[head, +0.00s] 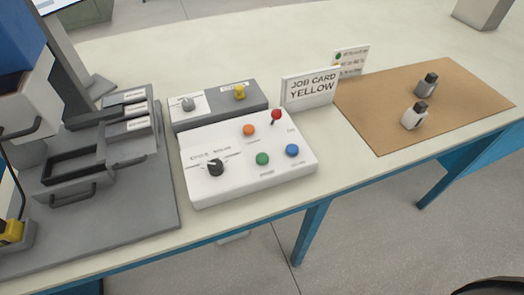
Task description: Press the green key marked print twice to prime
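A white control panel (235,186) lies on the table near its front edge. The green key (262,159) is a round button at the panel's front right. Its label is too small to read. A blue button (292,151) is to its right and an orange button (249,130) is behind it. Neither of my grippers is in view, and nothing covers the green key.
A grey machine (150,190) with a handled drawer stands to the left. A grey box (256,98) with a knob and a yellow switch is behind the panel. A "JOB CARD YELLOW" sign (310,90) stands behind right. A brown mat (380,110) holds two small bottles.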

